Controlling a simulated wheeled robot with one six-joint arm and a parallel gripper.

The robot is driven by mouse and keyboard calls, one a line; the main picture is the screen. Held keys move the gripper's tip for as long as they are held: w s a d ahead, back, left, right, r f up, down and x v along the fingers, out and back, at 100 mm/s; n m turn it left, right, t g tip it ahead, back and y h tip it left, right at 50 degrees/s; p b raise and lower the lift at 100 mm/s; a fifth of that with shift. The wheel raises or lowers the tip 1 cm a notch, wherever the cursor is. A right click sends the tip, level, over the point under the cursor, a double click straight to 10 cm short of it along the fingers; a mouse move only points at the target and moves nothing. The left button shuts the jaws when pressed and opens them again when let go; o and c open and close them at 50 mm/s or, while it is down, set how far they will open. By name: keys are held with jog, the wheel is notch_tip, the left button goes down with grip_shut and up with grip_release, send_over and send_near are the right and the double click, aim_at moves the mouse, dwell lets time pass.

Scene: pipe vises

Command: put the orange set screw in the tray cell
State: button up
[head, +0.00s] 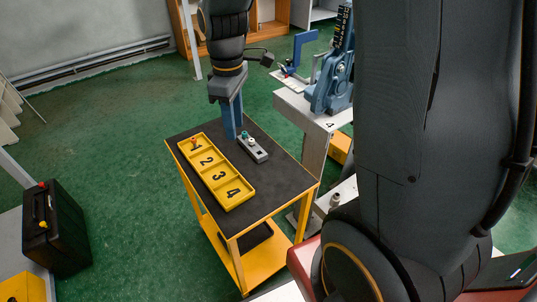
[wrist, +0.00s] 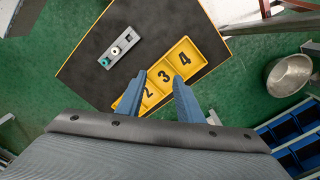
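A small orange piece, seemingly the orange set screw (head: 194,143), stands in cell 1 of the yellow tray (head: 228,207). The tray has numbered cells and lies on the black cart top. In the wrist view, cells 2, 3 and 4 of the tray (wrist: 203,59) show; cell 1 and the orange piece are hidden by my gripper. My gripper (wrist: 159,75) is open, with its blue fingers apart and nothing visible between them. In the head view, my gripper (head: 232,136) points down above the cart, between the tray and a grey block.
The grey block (head: 260,154) holds a teal piece and a pale piece and lies right of the tray. Bare black top (head: 280,182) is free at the right. A blue vise (head: 333,85) stands on a pale bench behind. A black case (head: 60,235) is at left.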

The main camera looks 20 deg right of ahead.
jog(key=s+d+f+m, duration=0.1)
jog(key=s+d+m, duration=0.2)
jog(key=s+m, duration=0.7)
jog(key=s, duration=0.3)
jog(key=shift+s+d, duration=0.25)
jog(key=shift+d, duration=0.05)
jog(key=shift+d+f, duration=0.1)
